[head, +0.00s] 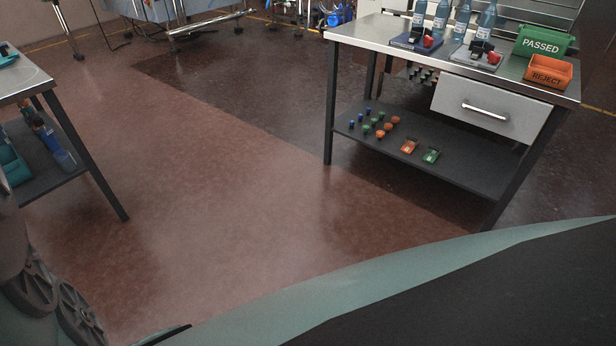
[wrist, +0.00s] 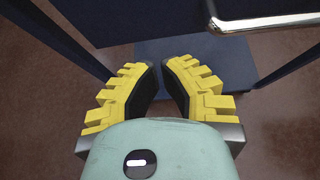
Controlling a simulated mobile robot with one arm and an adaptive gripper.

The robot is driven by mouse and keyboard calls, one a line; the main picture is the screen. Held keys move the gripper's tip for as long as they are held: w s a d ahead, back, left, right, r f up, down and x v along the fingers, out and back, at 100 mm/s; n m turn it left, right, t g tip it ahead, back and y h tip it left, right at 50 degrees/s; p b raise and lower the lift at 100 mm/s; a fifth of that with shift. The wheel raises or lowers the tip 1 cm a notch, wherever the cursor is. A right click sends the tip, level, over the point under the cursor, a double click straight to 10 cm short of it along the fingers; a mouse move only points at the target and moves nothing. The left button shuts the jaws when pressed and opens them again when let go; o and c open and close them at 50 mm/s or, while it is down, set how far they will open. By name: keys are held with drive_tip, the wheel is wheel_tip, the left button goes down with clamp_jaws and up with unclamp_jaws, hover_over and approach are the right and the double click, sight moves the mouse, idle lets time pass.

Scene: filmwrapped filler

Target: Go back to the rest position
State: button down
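My gripper (wrist: 159,66) shows in the wrist view with two stepped yellow fingers and dark inner pads. The fingertips are close together but apart, with a narrow gap and nothing held between them. A shiny metal bar handle (wrist: 262,22) is at the upper right of the wrist view, apart from the fingers. A dark flat panel (wrist: 228,60) lies beyond the fingertips. My gripper does not show in the head view, so its place relative to the benches there cannot be told.
A steel-topped bench (head: 375,33) at the right carries bottles, a green PASSED bin (head: 541,42) and an orange REJECT bin (head: 548,71). Its drawer (head: 490,106) appears shut; small coloured parts lie on its lower shelf (head: 470,168). Another bench (head: 22,78) stands left. Floor between is clear.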

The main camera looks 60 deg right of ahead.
drive_tip(key=shift+v, duration=1.7)
